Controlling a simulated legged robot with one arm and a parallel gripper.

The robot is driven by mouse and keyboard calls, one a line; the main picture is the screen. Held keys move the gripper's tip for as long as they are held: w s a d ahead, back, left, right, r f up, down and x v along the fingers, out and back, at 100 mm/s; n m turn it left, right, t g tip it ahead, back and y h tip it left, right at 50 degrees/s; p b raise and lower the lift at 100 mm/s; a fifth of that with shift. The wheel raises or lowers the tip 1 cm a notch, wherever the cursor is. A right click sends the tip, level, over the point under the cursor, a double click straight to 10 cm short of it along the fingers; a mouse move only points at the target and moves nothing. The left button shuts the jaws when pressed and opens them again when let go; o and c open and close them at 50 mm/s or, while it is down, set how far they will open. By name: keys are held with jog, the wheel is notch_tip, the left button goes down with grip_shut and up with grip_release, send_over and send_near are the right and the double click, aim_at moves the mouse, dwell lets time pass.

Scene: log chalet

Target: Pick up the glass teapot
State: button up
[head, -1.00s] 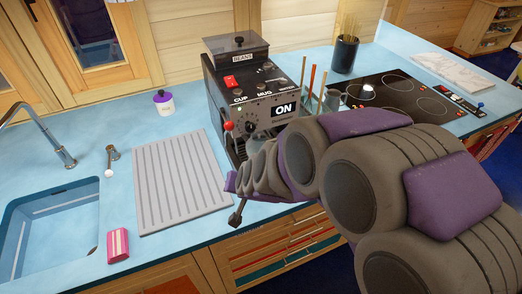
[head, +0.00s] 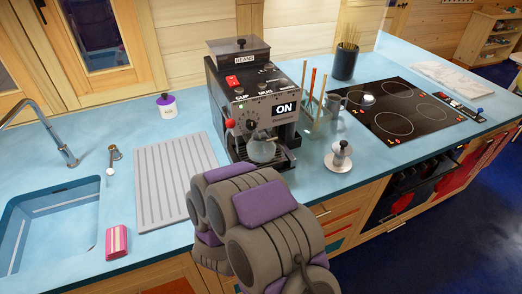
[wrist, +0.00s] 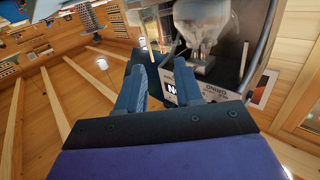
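A clear glass pot (head: 262,150), which looks like the glass teapot, stands in the front bay of the coffee machine (head: 282,101). In the wrist view the glass pot (wrist: 203,22) shows at the top, right of centre, beyond the fingertips. My gripper (wrist: 160,68) is open, with nothing between its two fingers. It is apart from the pot, and the machine's upside-down "ON" panel shows behind the right finger. In the head view my folded arm hides the gripper, below and in front of the machine.
A ribbed drying mat (head: 172,180) lies left. A pink sponge (head: 117,242), the sink (head: 45,225) and the cooktop (head: 395,108) are farther out. Tall sticks (head: 312,95) stand close right of the machine.

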aim_at(283, 153)
jog(key=b+x, duration=0.3)
jog(key=x, duration=1.4)
jog(key=shift+d+r, duration=0.15)
jog(key=shift+d, duration=0.1)
jog(key=shift+c, duration=0.4)
grip_shut()
jog(key=shift+w, duration=0.1)
dwell(0.5)
